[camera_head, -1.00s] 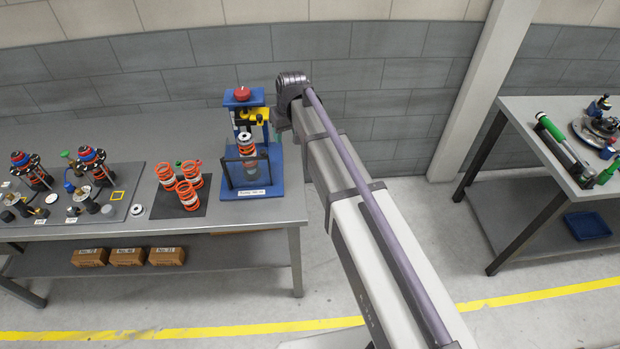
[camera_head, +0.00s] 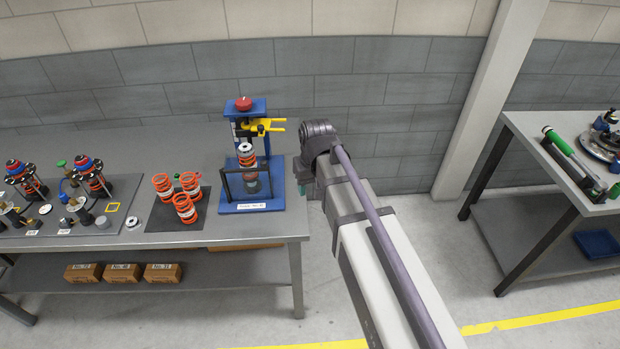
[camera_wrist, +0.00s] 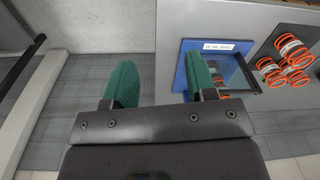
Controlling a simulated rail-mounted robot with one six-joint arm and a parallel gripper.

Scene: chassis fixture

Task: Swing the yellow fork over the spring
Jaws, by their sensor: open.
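The yellow fork (camera_head: 263,126) sits on the upright of a blue press fixture (camera_head: 238,208) at the bench's right end. Its prongs point right in the head view, beside the spring rather than over it. The orange and white spring (camera_head: 246,158) stands upright on the fixture, behind a black bar frame. My gripper is mostly hidden behind my arm in the head view, just right of the fixture. In the wrist view my gripper (camera_wrist: 162,82) is open and empty. Its right green finger overlaps the blue base (camera_wrist: 188,48); its left finger is over the floor.
Loose orange springs (camera_head: 184,206) stand on a dark mat left of the fixture; they also show in the wrist view (camera_wrist: 290,54). A red knob (camera_head: 243,103) tops the fixture. A second table (camera_head: 540,150) stands right, with open floor between.

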